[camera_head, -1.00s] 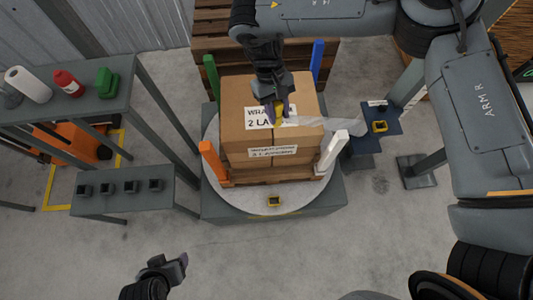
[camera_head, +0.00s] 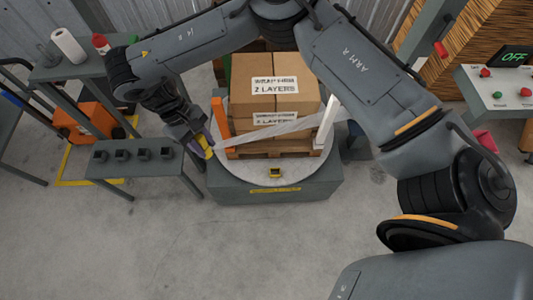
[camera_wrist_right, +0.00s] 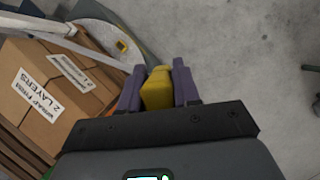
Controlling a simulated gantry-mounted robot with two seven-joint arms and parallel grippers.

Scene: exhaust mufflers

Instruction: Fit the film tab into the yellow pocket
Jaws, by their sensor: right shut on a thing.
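My right gripper (camera_head: 204,145) is shut on the yellow film tab (camera_head: 209,154), left of the boxes and beside the orange post. The tab shows between the purple fingers in the right wrist view (camera_wrist_right: 158,88). A translucent film strip (camera_head: 270,129) stretches from the white post across the front of the boxes toward the gripper. The yellow pocket (camera_head: 275,173) sits on the front of the round turntable, apart from the tab, and also shows in the right wrist view (camera_wrist_right: 122,46). My left gripper is out of view.
Stacked cartons (camera_head: 274,85) stand on a pallet on the turntable (camera_head: 245,174), between the orange post (camera_head: 221,118) and white post (camera_head: 326,124). A low table (camera_head: 145,179) with several dark blocks is at left. A control panel (camera_head: 499,91) is at right. The front floor is clear.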

